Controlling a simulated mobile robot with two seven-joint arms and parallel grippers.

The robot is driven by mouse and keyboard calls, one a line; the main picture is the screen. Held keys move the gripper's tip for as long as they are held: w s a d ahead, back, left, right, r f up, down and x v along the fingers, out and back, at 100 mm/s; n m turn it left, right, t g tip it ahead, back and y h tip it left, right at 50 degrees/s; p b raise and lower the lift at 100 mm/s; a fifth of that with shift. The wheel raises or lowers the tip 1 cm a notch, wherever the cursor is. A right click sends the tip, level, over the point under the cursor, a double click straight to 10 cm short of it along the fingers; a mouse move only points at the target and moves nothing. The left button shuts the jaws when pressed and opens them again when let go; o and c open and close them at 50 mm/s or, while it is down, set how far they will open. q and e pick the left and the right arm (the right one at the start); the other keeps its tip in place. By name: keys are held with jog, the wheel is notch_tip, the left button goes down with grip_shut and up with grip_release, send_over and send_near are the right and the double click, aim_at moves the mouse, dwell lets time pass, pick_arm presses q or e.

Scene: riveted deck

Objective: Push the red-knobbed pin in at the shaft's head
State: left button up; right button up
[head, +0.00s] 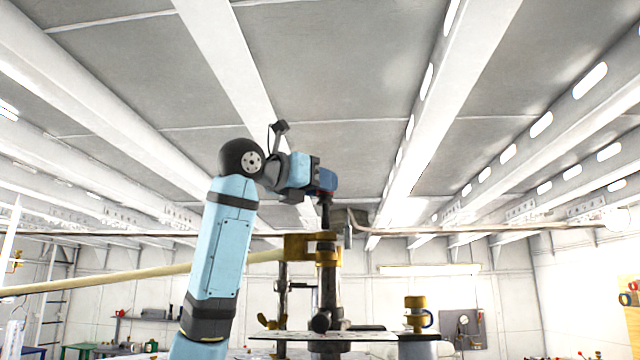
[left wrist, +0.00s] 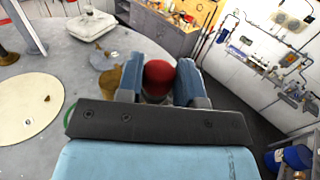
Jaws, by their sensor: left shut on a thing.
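The red knob (left wrist: 158,76) of the pin sits between the two blue fingers of my left gripper (left wrist: 158,88) in the left wrist view. In the head view my left gripper (head: 326,190) is above the dark upright shaft (head: 329,288), shut on the knob. The knob is mostly hidden there by the fingers. A dark thin stem (head: 325,212) runs down from the fingers toward the brass bracket (head: 326,250) around the shaft. How deep the pin sits cannot be told. My right gripper is not in view.
A long tan pole (head: 140,279) runs from the left to the bracket. A thin plate (head: 300,336) lies below around the shaft. A brass fitting (head: 415,302) stands to the right. A grey cabinet (left wrist: 165,35) stands beyond the gripper in the wrist view.

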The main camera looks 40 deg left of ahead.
aim_at(323, 214)
pick_arm(q)
jog(key=shift+f+b, duration=1.05)
jog(key=shift+f, duration=1.45)
dwell(0.6)
jog(key=shift+w+d+f, duration=0.1)
jog(key=shift+w+f, duration=0.05)
jog(key=shift+f, duration=0.2)
jog(key=o, duration=1)
jog(key=shift+f, duration=0.15)
jog(key=shift+c, duration=0.2)
